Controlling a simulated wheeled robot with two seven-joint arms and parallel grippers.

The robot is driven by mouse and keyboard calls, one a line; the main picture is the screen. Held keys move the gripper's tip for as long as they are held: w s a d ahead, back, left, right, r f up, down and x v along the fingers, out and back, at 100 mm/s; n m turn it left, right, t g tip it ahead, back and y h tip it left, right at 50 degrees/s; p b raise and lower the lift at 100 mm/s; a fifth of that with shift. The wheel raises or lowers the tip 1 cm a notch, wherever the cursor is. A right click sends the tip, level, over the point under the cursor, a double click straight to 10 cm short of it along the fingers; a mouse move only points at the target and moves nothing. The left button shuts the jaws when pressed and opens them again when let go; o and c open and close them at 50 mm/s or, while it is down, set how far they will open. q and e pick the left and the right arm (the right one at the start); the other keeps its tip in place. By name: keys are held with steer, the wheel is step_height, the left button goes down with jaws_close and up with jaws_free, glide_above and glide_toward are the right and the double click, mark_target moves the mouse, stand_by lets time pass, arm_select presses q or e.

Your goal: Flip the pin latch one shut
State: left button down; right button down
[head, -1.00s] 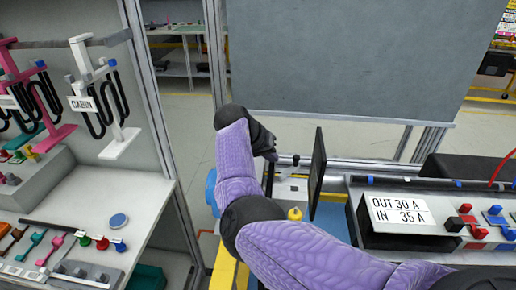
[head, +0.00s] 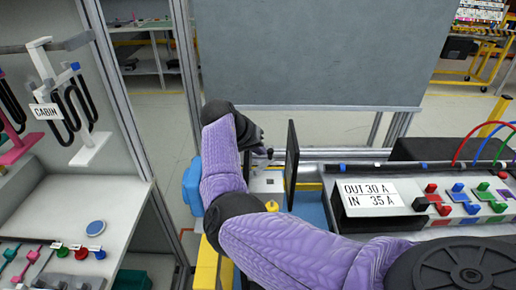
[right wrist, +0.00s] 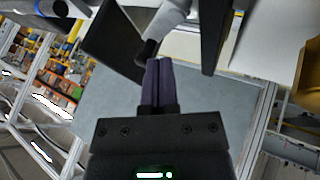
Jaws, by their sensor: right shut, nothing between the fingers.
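My right gripper (head: 258,142) is at the middle of the head view, at the end of my purple arm, beside a thin upright black panel (head: 292,160). In the right wrist view its two dark fingers (right wrist: 158,72) are shut together and hold nothing. A grey rod with a black end (right wrist: 148,50) lies right by the fingertips in that view; I cannot tell whether they touch. A small black knob (head: 270,153) shows near the gripper in the head view. I cannot tell for sure which part is pin latch one. My left gripper is not in view.
A module with a label reading OUT 30 A, IN 35 A (head: 371,197) and coloured terminals (head: 458,197) stands on the right. A yellow knob (head: 271,206) sits near my forearm. A shelf with a CABIN rack (head: 46,111) is on the left. A grey board (head: 310,60) stands behind.

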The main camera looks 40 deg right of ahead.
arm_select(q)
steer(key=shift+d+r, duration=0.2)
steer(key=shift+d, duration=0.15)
arm_select(e)
steer(key=shift+s+d+m+g, duration=0.1)
steer(key=shift+s+m+g, duration=0.05)
steer(key=shift+m+g, duration=0.2)
steer(key=shift+s+d+r+m+g+p, duration=0.1)
steer(key=shift+s+d+m+g+p, duration=0.15)
steer(key=shift+s+m+g+p, duration=0.55)
steer(key=shift+s+t+p, duration=0.1)
steer(key=shift+t+p, duration=0.25)
steer(key=shift+p, duration=0.7)
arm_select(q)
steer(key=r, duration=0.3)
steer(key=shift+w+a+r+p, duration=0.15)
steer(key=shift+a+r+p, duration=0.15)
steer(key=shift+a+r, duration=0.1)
arm_select(e)
steer(key=shift+s, duration=0.1)
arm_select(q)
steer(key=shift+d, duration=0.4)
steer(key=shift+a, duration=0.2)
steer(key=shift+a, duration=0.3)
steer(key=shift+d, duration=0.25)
